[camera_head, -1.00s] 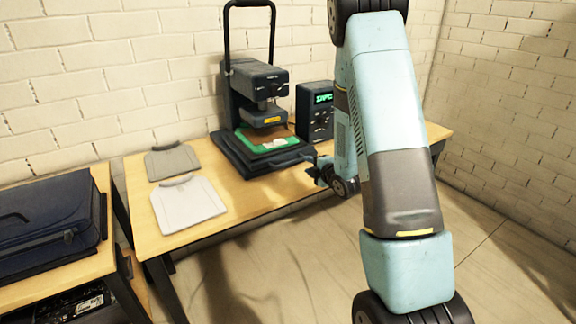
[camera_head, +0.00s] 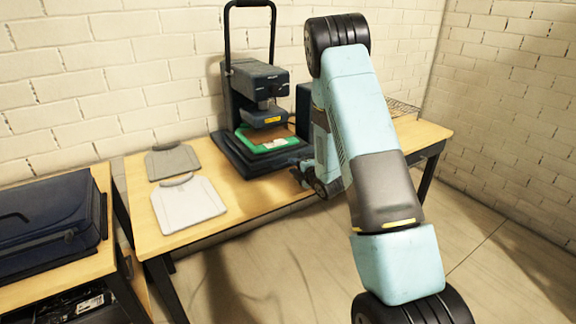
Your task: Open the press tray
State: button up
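The heat press (camera_head: 262,90) stands on the wooden table, its tall black handle raised. Its black press tray (camera_head: 232,152) is low at the front, with a green sheet (camera_head: 266,140) and a small pale piece on it. My gripper (camera_head: 298,174) is low at the front right of the tray, close to its front edge. I cannot tell whether it touches the tray or its handle. The fingers are small and dark here, and my arm hides part of the area, so their opening is unclear.
A grey garment piece (camera_head: 172,162) and a white one (camera_head: 188,204) lie flat on the table (camera_head: 237,206) left of the press. A control box (camera_head: 303,105) is mostly hidden behind my arm. A dark blue case (camera_head: 48,218) sits at far left.

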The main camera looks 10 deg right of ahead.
aim_at(289, 164)
jog(key=shift+x, duration=2.1)
grip_shut()
jog(key=shift+s, duration=0.1)
